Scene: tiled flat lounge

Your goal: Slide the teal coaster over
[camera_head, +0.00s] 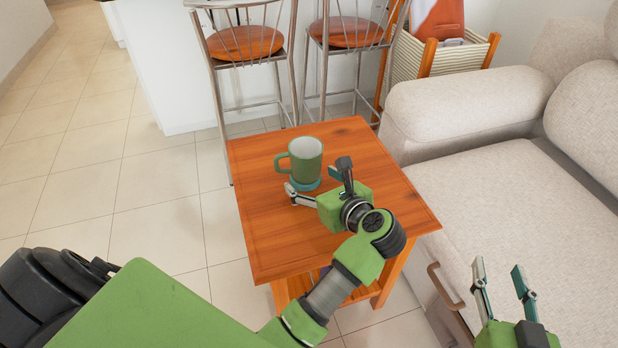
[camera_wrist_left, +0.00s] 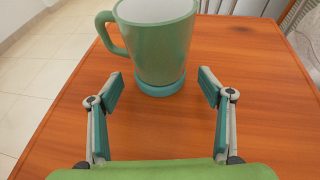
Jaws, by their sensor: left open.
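The teal coaster (camera_head: 305,184) lies on the wooden side table (camera_head: 270,235), with a green mug (camera_head: 307,160) standing upright on it. In the left wrist view the coaster (camera_wrist_left: 160,88) shows as a low rim under the mug (camera_wrist_left: 158,45), which hides most of its top. My left gripper (camera_head: 317,180) is open and empty, low over the table, with its fingers toward the coaster. In the wrist view the coaster sits just beyond the fingertips, between their lines. My right gripper (camera_head: 500,270) is open and empty at the lower right, in front of the sofa and away from the table.
Two bar stools (camera_head: 245,42) stand behind the table. A beige sofa (camera_head: 490,190) is close along its right side. A basket (camera_head: 440,58) stands at the back right. The tabletop around the mug is otherwise clear, and tiled floor (camera_head: 150,190) lies to the left.

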